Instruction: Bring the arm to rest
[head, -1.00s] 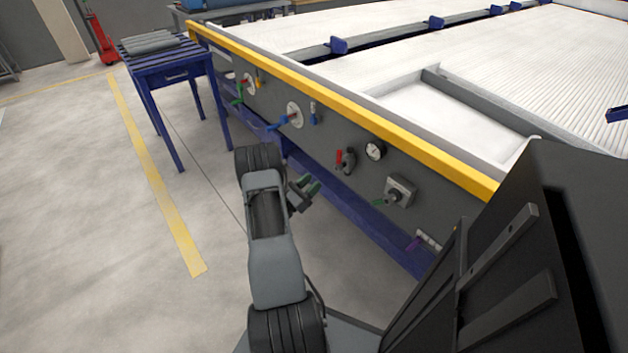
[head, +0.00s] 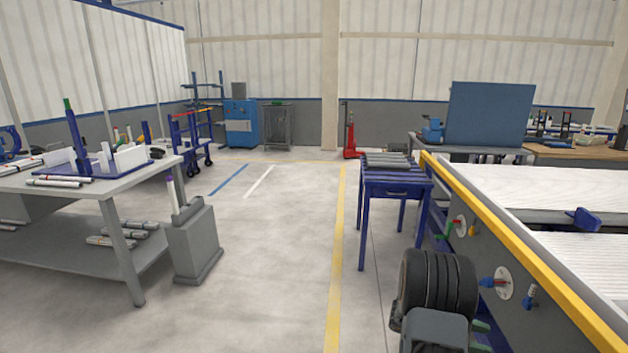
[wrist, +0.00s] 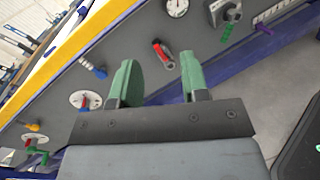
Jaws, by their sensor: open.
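My gripper (wrist: 160,78) has two green fingers, set well apart with nothing between them. It is open in the wrist view, in front of the dark side panel (wrist: 140,75) of the large table. In the head view my folded arm is at the bottom right, beside that panel. There only a little green of my gripper (head: 481,338) shows past the arm, and the rest is hidden.
The yellow-edged table (head: 520,262) with valves runs along the right. A blue stand (head: 395,190) with grey pipes on top is ahead. A grey workbench (head: 90,195) with pipes and a grey bin (head: 195,245) are left. The floor between is clear.

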